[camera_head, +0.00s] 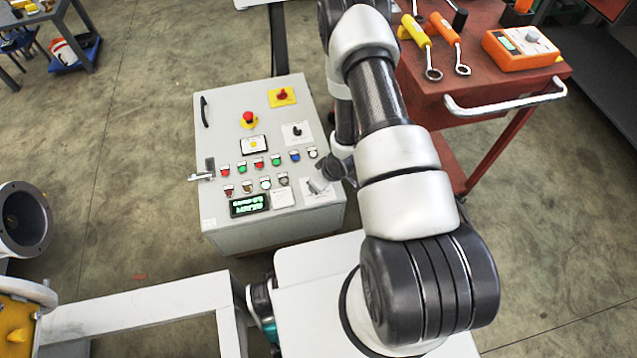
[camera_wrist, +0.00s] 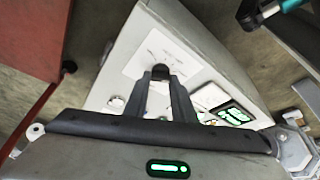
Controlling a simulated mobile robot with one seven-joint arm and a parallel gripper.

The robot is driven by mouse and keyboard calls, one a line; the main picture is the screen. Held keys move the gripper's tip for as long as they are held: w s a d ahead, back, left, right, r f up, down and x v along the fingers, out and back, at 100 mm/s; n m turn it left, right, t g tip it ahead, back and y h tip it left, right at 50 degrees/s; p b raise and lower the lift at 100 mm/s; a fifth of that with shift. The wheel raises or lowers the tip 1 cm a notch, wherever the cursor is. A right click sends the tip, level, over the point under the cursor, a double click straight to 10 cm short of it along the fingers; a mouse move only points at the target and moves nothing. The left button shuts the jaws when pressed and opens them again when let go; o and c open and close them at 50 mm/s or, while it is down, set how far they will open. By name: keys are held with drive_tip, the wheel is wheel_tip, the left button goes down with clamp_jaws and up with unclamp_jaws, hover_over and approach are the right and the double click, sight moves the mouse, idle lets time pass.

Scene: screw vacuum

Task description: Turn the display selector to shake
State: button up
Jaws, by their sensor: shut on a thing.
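The display selector is a small black knob (camera_wrist: 160,71) on a white plate (camera_wrist: 150,55) near the panel's corner in the wrist view. My gripper (camera_wrist: 161,77) is shut on this knob, with a fingertip on each side of it. In the head view my gripper (camera_head: 320,186) is at the lower right corner of the control box (camera_head: 226,158), and the knob is hidden there. The green-lit display (camera_head: 249,205) is on the panel's lower left and also shows in the wrist view (camera_wrist: 232,113). I cannot read its text.
Several coloured push buttons (camera_head: 258,163) lie left of my gripper. A red emergency stop (camera_head: 249,118), another black knob (camera_head: 297,132) and a red switch (camera_head: 282,94) sit higher up. A red tool cart (camera_head: 480,93) stands close on the right. Open floor lies left of the box.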

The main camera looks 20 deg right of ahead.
idle(0.4)
drive_tip(key=o, duration=1.1)
drive_tip(key=shift+c, duration=0.2)
drive_tip(key=p+v, duration=0.4)
drive_tip(key=v, duration=1.3)
drive_tip(key=shift+r, duration=0.2)
